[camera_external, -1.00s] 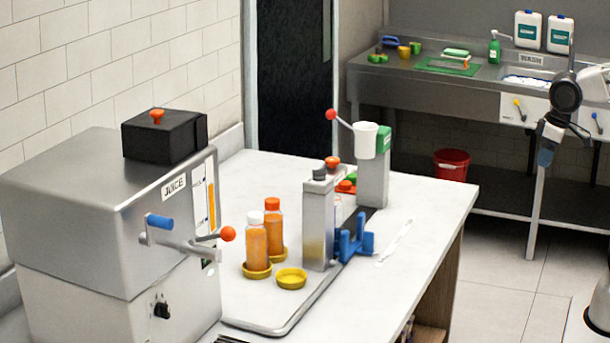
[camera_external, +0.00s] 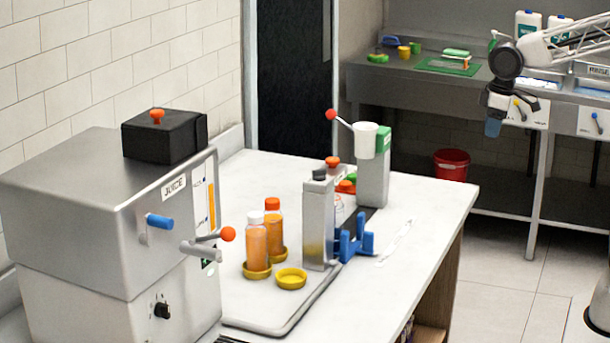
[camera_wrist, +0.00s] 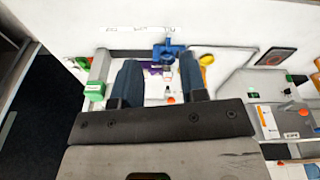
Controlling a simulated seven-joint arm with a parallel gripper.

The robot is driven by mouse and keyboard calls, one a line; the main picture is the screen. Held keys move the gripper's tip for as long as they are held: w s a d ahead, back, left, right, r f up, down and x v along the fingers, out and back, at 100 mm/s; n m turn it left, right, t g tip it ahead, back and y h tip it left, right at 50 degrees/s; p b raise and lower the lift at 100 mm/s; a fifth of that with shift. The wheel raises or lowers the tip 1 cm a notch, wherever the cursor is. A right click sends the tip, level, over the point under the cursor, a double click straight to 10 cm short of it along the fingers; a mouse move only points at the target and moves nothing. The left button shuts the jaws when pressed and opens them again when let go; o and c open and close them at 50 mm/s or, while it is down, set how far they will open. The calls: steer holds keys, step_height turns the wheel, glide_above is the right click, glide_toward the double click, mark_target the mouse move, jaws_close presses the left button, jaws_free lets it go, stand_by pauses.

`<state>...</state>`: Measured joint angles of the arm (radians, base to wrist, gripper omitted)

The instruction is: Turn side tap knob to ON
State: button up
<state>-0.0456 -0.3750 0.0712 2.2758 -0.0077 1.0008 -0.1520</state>
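The steel juicer (camera_external: 90,215) stands at the left in the external view. Its front has a blue-gripped handle (camera_external: 158,221), a tap lever with an orange ball (camera_external: 228,234) and a black knob (camera_external: 162,310) low down. I cannot tell which of these is the side tap knob, nor read any ON mark. My gripper (camera_external: 493,127) hangs in the air at the upper right, far from the juicer and touching nothing. In the wrist view my gripper (camera_wrist: 160,78) shows two dark blue fingers spread apart with nothing held between them.
Two orange bottles (camera_external: 256,245), a yellow dish (camera_external: 291,279), a grey post (camera_external: 319,225) and a blue holder (camera_external: 356,238) stand on the white counter (camera_external: 430,215). A dispenser with a red-ball lever (camera_external: 372,170) is behind. A sink bench (camera_external: 425,85) lies at the back.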

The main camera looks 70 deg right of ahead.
steer(key=w+a+r+n+g, duration=0.1)
steer(key=w+a+n, duration=0.15)
steer(key=w, duration=0.75)
steer(key=w+a+r+n, duration=0.1)
steer(key=w+a, duration=0.2)
steer(key=w, duration=0.7)
steer(key=n+g, duration=0.1)
steer(key=n, duration=0.2)
glide_toward(319, 174)
steer(key=shift+s+d, duration=0.15)
steer(key=shift+d, duration=0.35)
steer(key=shift+w+a+f, duration=0.15)
steer(key=shift+w, duration=0.15)
steer(key=shift+f, duration=0.1)
steer(key=shift+f, duration=3.8)
jaws_close()
